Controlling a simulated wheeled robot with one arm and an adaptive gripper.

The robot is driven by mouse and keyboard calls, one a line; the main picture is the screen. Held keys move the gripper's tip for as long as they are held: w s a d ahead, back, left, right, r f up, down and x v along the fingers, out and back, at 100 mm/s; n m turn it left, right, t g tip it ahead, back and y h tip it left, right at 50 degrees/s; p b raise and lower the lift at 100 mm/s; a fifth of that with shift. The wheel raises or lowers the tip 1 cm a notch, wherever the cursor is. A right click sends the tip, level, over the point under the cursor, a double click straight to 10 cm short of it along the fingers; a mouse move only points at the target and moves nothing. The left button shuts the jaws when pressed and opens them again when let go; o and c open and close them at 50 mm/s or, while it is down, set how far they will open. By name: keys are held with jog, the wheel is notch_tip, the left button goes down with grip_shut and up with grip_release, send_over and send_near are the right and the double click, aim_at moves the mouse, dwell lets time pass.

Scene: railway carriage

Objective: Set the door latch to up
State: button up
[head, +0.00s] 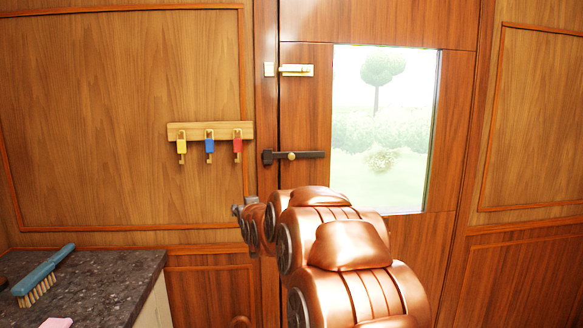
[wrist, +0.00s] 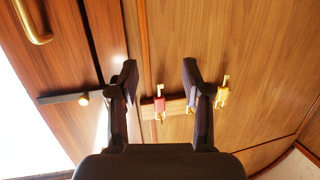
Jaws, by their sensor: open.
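The door latch (head: 310,155) is a dark flat bar with a brass knob, lying level across the door's left edge. Its left end meets a dark catch on the frame. In the wrist view, which is turned over, the latch (wrist: 62,98) shows at left with its knob, and one finger covers its frame-side end. My gripper (wrist: 160,75) is open and empty, its two dark fingers apart beside the latch, toward the key rack. In the head view my gripper (head: 240,209) is small and partly hidden by my arm, below and left of the latch.
A wooden rack (head: 185,131) with yellow, blue and red tagged hooks hangs left. A brass handle (wrist: 35,22) shows in the wrist view. A window (head: 390,130) is right; a dark counter (head: 105,275) with a brush (head: 42,275) stands lower left.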

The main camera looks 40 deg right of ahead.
jog(key=d+r+m+t+h+b, duration=0.1)
jog(key=d+r+t+h, duration=0.15)
jog(key=d, duration=0.65)
jog(key=m+t+h+b, duration=0.1)
jog(key=h+b, duration=0.1)
jog(key=h, duration=0.3)
send_near(292, 157)
jog(key=w+d, duration=0.1)
jog(key=shift+y, duration=0.25)
jog(key=shift+r+p+x, duration=0.2)
jog(key=shift+p+x, duration=0.1)
jog(key=shift+x, duration=0.75)
jog(key=shift+r+p+x, duration=0.2)
jog(key=shift+p+x, duration=0.1)
jog(key=shift+x, duration=0.8)
jog(key=shift+p+x, duration=0.4)
jog(key=shift+x, duration=1.5)
jog(key=shift+f, duration=0.1)
grip_shut()
